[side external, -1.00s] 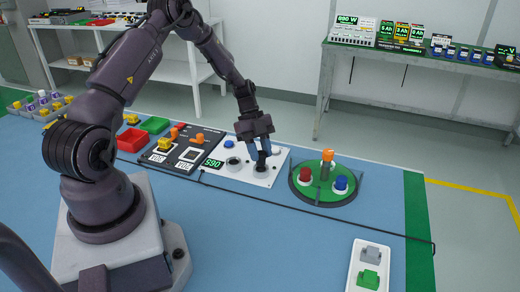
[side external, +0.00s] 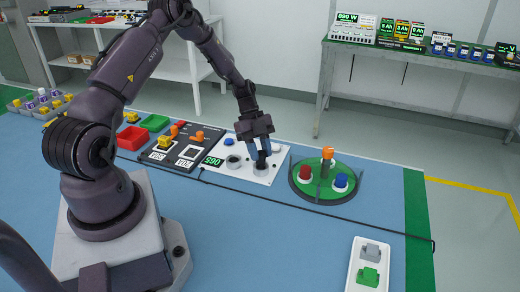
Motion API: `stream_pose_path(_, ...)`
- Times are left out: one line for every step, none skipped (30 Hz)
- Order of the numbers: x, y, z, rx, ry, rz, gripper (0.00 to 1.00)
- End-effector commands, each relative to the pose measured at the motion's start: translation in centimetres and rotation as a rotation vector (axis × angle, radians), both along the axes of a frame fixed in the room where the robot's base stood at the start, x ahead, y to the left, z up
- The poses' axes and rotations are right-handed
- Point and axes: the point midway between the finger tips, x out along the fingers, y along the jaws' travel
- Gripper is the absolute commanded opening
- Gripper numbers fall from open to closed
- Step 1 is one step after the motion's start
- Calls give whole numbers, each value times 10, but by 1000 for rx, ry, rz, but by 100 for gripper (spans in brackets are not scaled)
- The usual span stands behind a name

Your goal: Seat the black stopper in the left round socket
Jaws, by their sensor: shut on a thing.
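The black stopper (side external: 261,160) is a small dark upright piece between the fingers of my gripper (side external: 260,153). My gripper points down and is shut on it. The stopper is above or at the mouth of the right round socket (side external: 261,171) on the white panel (side external: 212,176); I cannot tell whether its lower end is inside. The left round socket (side external: 233,163) is a grey ring with a dark centre, to the left of my gripper, and looks empty.
The panel also has a blue button (side external: 229,142) and a green-lit display (side external: 213,161). A green turntable (side external: 322,195) with red, blue and orange pieces stands close on the right. A black panel (side external: 162,163) lies on the left. A cable crosses the table in front.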

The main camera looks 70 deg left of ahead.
Motion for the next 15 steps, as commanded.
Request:
stream_pose_path(0,0,-1,0,0,0,8)
stream_pose_path(0,0,-2,0,0,0,8)
stream_pose_path(0,0,-2,0,0,0,8)
stream_pose_path(0,0,-3,0,0,0,8)
stream_pose_path(0,0,-4,0,0,0,8)
stream_pose_path(0,0,-4,0,0,0,8)
stream_pose_path(0,0,-5,0,0,0,8)
stream_pose_path(0,0,-6,0,0,0,8)
stream_pose_path(0,0,-6,-1,0,0,8)
stream_pose_path(0,0,-7,-1,0,0,8)
stream_pose_path(0,0,-8,-1,0,0,8)
stream_pose_path(0,0,-9,-1,0,0,8)
stream_pose_path(0,0,-9,-1,0,0,8)
stream_pose_path(0,0,-10,-1,0,0,8)
stream_pose_path(0,0,-11,-1,0,0,8)
